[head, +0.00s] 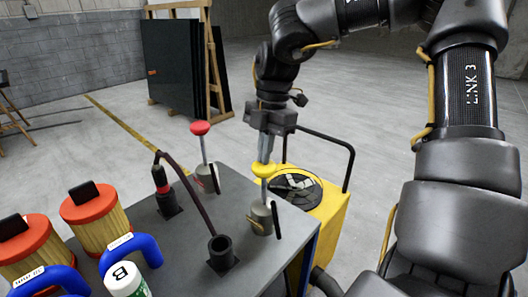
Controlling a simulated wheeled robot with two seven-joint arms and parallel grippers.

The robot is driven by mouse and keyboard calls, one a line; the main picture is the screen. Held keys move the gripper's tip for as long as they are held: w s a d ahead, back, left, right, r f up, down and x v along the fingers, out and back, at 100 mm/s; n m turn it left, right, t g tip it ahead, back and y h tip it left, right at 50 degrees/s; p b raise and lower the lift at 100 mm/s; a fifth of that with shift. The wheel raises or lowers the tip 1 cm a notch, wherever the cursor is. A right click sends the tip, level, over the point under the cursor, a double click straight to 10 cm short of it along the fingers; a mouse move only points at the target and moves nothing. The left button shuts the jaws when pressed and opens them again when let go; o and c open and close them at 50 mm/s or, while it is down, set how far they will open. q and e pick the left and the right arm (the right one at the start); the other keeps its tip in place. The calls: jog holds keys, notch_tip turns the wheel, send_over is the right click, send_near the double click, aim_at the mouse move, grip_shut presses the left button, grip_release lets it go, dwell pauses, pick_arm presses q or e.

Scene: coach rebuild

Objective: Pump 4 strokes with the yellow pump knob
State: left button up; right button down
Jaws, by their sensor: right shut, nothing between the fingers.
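The yellow pump knob (264,170) tops a short rod on a grey pump body (262,217) near the right edge of the grey bench top (190,262). My right gripper (265,158) points down directly above the yellow knob, its fingers shut and empty. The fingertips are at the knob's top; I cannot tell whether they touch it. A second pump with a red knob (200,128) stands farther back on the bench, its rod long. My left gripper is not in view.
A yellow cart (330,212) with a black handle stands right behind the bench. A black cup (221,250), a red-and-black tool in a holder (161,185), orange-capped filters (92,212) and blue handles (132,247) occupy the bench. Dark panels (180,70) lean on a rack behind.

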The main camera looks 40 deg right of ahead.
jog(key=shift+r, duration=0.2)
jog(key=shift+r+p, duration=0.3)
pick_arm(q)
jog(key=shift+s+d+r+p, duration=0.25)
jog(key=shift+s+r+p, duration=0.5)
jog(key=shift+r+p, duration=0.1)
pick_arm(e)
jog(key=shift+r, duration=1.15)
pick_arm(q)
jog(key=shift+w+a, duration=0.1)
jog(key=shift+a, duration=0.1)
